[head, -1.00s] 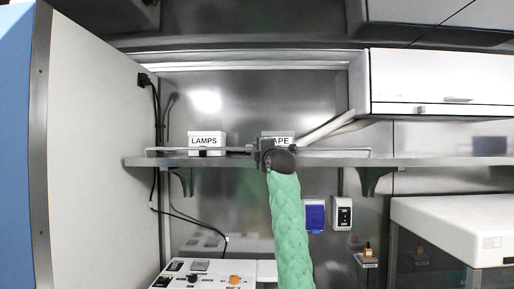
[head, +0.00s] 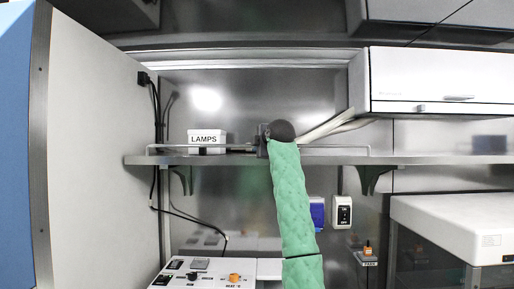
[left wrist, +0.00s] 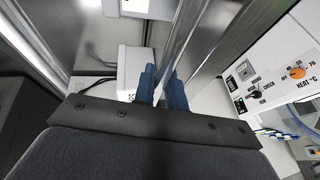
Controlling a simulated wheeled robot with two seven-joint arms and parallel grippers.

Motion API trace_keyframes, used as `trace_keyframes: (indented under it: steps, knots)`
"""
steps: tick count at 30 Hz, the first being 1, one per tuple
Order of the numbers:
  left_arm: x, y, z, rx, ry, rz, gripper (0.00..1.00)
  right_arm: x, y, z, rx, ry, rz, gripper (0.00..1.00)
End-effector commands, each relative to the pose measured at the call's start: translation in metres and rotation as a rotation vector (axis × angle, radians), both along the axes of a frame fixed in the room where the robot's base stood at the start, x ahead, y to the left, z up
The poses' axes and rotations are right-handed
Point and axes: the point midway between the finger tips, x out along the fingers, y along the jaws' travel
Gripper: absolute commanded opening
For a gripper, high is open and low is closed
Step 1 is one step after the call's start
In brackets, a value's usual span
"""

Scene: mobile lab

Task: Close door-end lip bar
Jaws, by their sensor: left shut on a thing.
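A thin metal lip bar (head: 220,147) runs along the front of the wall shelf (head: 430,160). Its left stretch ends at my left gripper (head: 261,141), and a rail stretch (head: 340,148) also shows to the right. My green-sleeved arm hides the part between. In the left wrist view, the two blue fingers of my left gripper (left wrist: 160,88) are shut on a narrow metal bar (left wrist: 184,40) that passes between them. The exact contact is partly hidden in the head view. My right gripper is in neither view.
A white LAMPS box (head: 207,141) stands on the shelf, left of my gripper. A control panel (head: 205,272) lies below. A tall pale panel (head: 95,140) borders the left, and a white cabinet (head: 440,80) hangs at the right.

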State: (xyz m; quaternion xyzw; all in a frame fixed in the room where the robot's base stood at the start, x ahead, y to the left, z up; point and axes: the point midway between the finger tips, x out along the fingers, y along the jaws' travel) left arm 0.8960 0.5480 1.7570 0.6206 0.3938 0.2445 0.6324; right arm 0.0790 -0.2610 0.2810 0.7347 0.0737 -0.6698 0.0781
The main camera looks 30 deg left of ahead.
Motion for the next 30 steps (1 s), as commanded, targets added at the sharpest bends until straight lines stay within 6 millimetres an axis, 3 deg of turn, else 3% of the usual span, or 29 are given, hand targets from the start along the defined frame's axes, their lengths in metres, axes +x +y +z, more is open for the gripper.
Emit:
trace_keyframes:
  steps: [7,8,11,22,29,30]
  knots:
    - [0.000,0.001,0.000,0.000,0.000,0.001,0.00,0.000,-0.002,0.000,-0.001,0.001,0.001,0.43]
    - [0.000,0.001,0.000,0.000,0.000,0.001,0.16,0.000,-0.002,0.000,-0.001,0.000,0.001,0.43]
    - [0.000,0.001,0.000,0.001,0.000,0.001,0.34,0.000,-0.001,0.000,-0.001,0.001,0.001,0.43]
    - [-0.002,-0.003,-0.001,0.001,-0.001,0.000,0.34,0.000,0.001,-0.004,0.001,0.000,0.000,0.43]
    - [-0.017,-0.025,0.001,0.001,-0.003,-0.001,0.34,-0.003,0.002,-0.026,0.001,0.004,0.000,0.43]
    - [-0.020,-0.030,0.002,0.000,-0.003,-0.002,0.34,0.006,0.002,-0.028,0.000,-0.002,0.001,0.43]
